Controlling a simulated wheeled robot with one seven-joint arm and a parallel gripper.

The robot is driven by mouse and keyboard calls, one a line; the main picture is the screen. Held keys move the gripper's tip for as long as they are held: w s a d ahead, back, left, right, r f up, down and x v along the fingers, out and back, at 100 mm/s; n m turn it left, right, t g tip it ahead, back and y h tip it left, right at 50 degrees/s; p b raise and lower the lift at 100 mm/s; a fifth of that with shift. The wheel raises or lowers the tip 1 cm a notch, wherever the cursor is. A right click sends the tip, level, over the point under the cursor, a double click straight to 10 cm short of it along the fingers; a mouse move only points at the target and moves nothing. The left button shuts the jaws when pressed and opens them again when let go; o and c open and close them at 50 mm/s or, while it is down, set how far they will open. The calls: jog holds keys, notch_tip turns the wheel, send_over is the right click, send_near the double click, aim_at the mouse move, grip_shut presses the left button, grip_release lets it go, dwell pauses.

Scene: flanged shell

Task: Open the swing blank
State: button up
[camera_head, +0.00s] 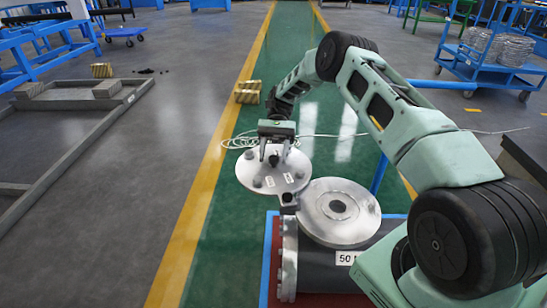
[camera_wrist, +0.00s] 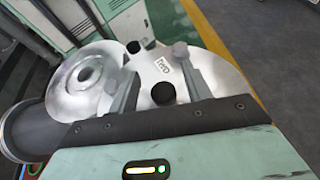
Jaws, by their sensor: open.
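The swing blank (camera_head: 273,172), a round grey metal disc with several studs and small white labels, lies swung out beside the flange (camera_head: 338,212), whose round centre hole is uncovered. A small hinge block (camera_head: 288,200) sits where the two meet. My gripper (camera_head: 274,155) is over the blank, pointing down. In the wrist view the blank (camera_wrist: 215,72) fills the space behind the open fingers (camera_wrist: 157,70). A dark round knob (camera_wrist: 162,93) shows between the fingers; I cannot tell whether they touch it. The flange (camera_wrist: 88,72) is at the left there.
The flange tops a dark cylindrical shell (camera_head: 335,275) marked 50. Loose pale cable (camera_head: 240,141) and a yellowish block (camera_head: 247,92) lie beyond the blank. A metal frame (camera_head: 70,150) is on the left floor. A blue cart (camera_head: 490,70) stands far right.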

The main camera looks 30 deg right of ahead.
aim_at(274, 157)
notch_tip(274, 157, up, 8)
jog(key=shift+r+p, duration=0.1)
jog(key=shift+p, duration=0.35)
jog(key=s+a+r+n+t+h, duration=0.2)
jog(key=s+a+r+n+h, duration=0.15)
jog(key=s+a, duration=0.4)
jog(key=s+a+r+n+t+h, duration=0.2)
jog(key=s+a+r+n+h, duration=0.15)
jog(key=a, duration=0.75)
jog(key=s+a+r+n+t+h, duration=0.15)
jog(key=s+n+t, duration=0.55)
jog(key=s, duration=1.2)
notch_tip(274, 157, up, 16)
jog(key=n+p, duration=0.1)
jog(key=p, duration=1.5)
jog(key=shift+s+a+p, duration=0.15)
jog(key=shift+s+p, duration=0.15)
jog(key=shift+s, duration=0.15)
jog(key=shift+y, duration=0.25)
